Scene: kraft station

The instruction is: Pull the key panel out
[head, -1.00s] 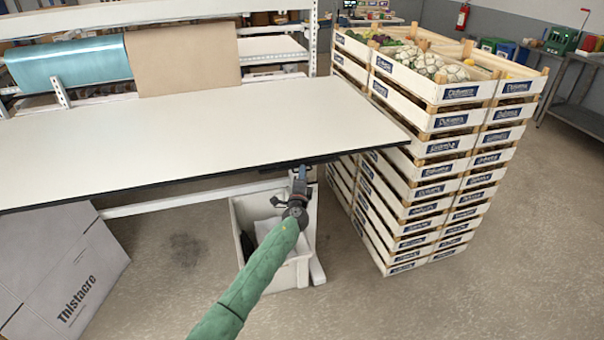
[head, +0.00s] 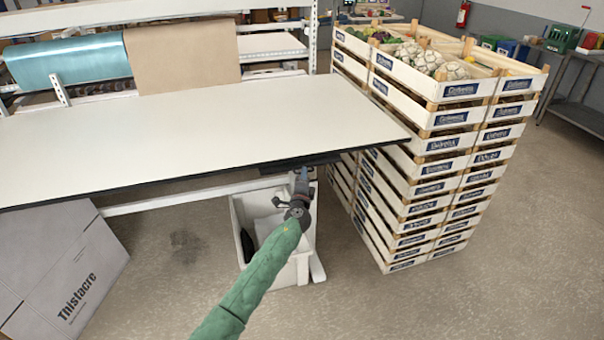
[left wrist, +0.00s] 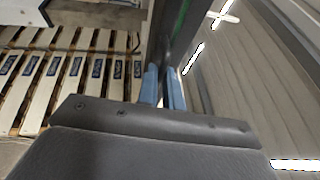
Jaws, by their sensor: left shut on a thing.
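The key panel (head: 301,161) is a thin dark strip under the front edge of the white worktable (head: 200,127), near its right end. It juts out a little from beneath the tabletop. My left gripper (head: 301,174) is at the panel's front edge, its arm reaching up in a green sleeve. In the left wrist view, the blue fingers of my left gripper (left wrist: 163,88) are closed on the dark edge of the panel (left wrist: 172,40). The panel's far part is hidden under the tabletop. My right gripper is not in view.
Stacked white crates (head: 430,170) with vegetables on top stand close to the right of the table. A white bin (head: 275,262) stands on the floor below my gripper. A grey box (head: 65,270) is at lower left. The floor in front is clear.

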